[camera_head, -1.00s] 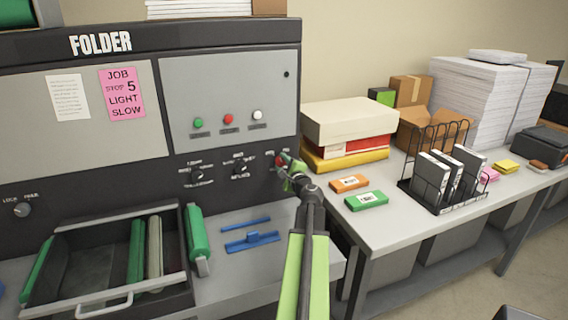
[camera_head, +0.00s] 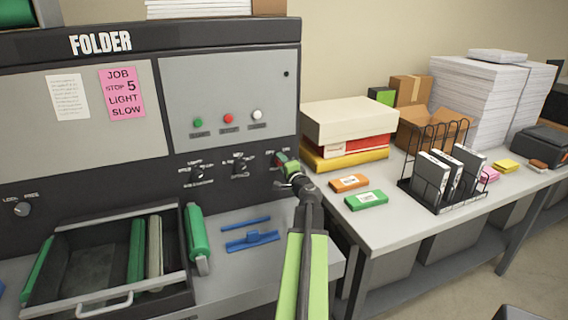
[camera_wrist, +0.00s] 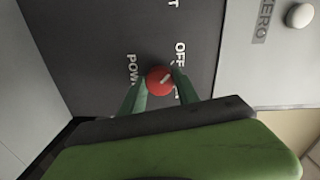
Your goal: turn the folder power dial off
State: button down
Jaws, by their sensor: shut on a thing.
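The folder (camera_head: 85,150) is the large dark machine on the left, with its name in white letters. Its red power dial (camera_wrist: 159,82) shows in the wrist view, with a short white pointer mark lying slanted. The words POWER and OFF are printed beside it, with OFF near the right finger; other lettering is partly hidden. My gripper (camera_wrist: 159,80) is shut on the dial, one green finger on each side. In the head view my gripper (camera_head: 285,162) is at the lower right of the folder's front and covers most of the dial.
Two other black dials (camera_head: 240,168) sit left of my gripper. Green, red and white buttons (camera_head: 228,118) are above. An open tray with rollers (camera_head: 110,290) juts out below. A table (camera_head: 385,225) with boxes, paper stacks and a wire rack stands close on the right.

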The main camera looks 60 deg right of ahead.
dwell(0.4)
jog(key=c, duration=0.9)
grip_release()
jog(key=shift+f, duration=0.1)
jog(key=shift+a, duration=0.1)
